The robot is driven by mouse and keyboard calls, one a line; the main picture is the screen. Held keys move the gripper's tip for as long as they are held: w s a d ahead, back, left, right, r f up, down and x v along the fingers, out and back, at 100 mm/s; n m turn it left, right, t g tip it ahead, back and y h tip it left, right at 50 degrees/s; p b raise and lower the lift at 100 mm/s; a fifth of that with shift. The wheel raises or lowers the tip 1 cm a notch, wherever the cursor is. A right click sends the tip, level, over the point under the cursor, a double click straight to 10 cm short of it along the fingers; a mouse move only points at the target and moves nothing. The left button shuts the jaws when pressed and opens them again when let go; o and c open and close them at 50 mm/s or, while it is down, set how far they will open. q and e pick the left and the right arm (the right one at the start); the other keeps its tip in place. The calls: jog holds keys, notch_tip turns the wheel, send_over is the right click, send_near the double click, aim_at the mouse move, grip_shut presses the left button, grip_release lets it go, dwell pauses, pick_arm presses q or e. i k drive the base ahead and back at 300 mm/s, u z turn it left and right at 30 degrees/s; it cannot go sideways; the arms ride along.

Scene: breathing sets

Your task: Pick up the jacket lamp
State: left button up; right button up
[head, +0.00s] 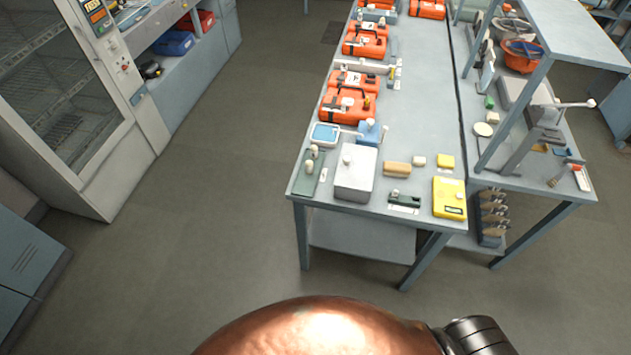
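I cannot pick out a jacket lamp for certain; the small items on the workbench (275,190) are too small to identify. Near the bench's front edge lie a small dark green item with a pale knob (404,199), a yellow case (449,198), a small yellow block (446,161), a tan roll (397,169), a light grey box (355,172) and a green plate with pale knobs (311,172). Neither of my grippers is in view. A copper-coloured rounded part and a dark cylinder at the bottom edge appear to be mine.
Several orange cases (347,106) line the bench behind. A second bench with a raised shelf (575,40) adjoins on the right, holding an orange bowl (522,57). A glass-fronted cabinet (70,100) stands at the left. The floor (215,200) between is clear.

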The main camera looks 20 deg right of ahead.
aim_at(309, 167)
jog(key=z, duration=0.6)
jog(key=i, duration=1.05)
jog(key=u, duration=0.05)
